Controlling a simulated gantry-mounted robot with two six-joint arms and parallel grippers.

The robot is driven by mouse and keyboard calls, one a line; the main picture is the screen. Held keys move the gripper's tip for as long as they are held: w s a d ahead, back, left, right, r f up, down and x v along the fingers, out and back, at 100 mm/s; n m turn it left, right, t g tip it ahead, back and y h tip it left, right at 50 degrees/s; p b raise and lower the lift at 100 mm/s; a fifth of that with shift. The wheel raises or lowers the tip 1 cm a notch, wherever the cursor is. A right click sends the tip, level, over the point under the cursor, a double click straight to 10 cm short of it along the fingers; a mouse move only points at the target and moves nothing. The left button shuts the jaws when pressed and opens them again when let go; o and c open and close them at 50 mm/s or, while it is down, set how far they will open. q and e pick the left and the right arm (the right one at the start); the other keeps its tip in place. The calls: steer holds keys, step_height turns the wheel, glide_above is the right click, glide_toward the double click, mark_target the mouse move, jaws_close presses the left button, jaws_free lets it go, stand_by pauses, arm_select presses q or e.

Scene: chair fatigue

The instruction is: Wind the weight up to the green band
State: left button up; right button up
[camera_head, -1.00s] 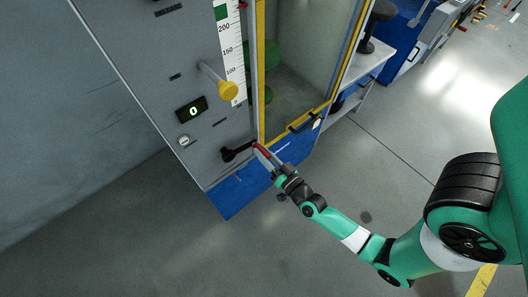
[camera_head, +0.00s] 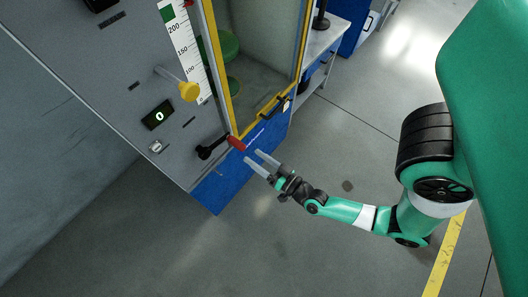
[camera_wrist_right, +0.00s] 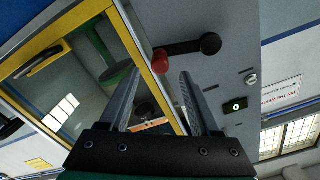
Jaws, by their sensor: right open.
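The crank (camera_head: 205,152) is a black arm with a red grip (camera_head: 237,143) low on the grey machine front. In the right wrist view, the red grip (camera_wrist_right: 160,61) lies just beyond the fingertips, between their lines, with the black hub to its right. My right gripper (camera_head: 252,155) is open and empty, its fingertips a little short of the red grip; it also shows in the right wrist view (camera_wrist_right: 158,76). The green band (camera_head: 166,13) is at the top of the white scale (camera_head: 185,50). The display (camera_head: 158,116) reads 0. I cannot clearly pick out the weight. My left gripper is out of view.
A yellow knob on a rod (camera_head: 189,91) sticks out of the panel above the crank. A yellow-framed door (camera_head: 226,100) with a black handle (camera_head: 274,106) stands right of the crank; green discs (camera_head: 229,45) are behind it. The floor in front is clear.

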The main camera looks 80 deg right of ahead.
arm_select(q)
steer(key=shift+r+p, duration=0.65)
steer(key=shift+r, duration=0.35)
arm_select(e)
steer(key=shift+v, duration=1.9)
